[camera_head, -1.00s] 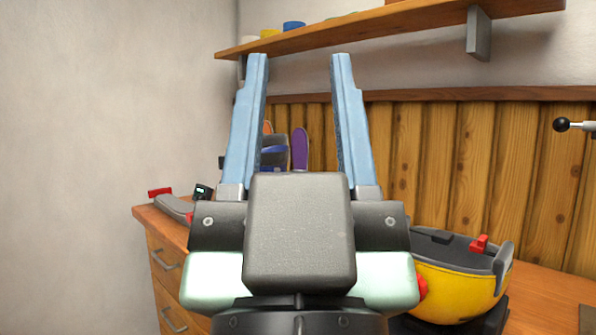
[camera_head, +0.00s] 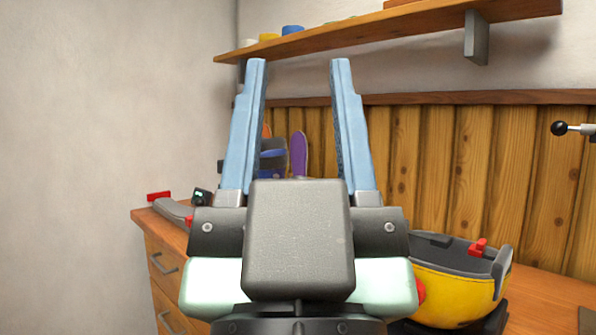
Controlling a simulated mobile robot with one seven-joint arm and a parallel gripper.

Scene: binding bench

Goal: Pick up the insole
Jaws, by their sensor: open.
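A purple, rounded, upright piece (camera_head: 299,155) that looks like the insole shows between my gripper's fingers, at the back of the bench by the wooden wall. Its lower part is hidden behind my gripper's body. My gripper (camera_head: 298,62) points away from the camera with its two blue fingers wide apart and nothing between them. The purple piece appears to lie beyond the fingers, apart from them; the exact distance is hard to tell.
A dark item with a blue band (camera_head: 272,157) stands left of the purple piece. A grey tool with red ends (camera_head: 173,210) lies at the bench's left. A yellow and grey boot-like shell (camera_head: 455,280) sits at right. A wooden shelf (camera_head: 400,25) crosses above.

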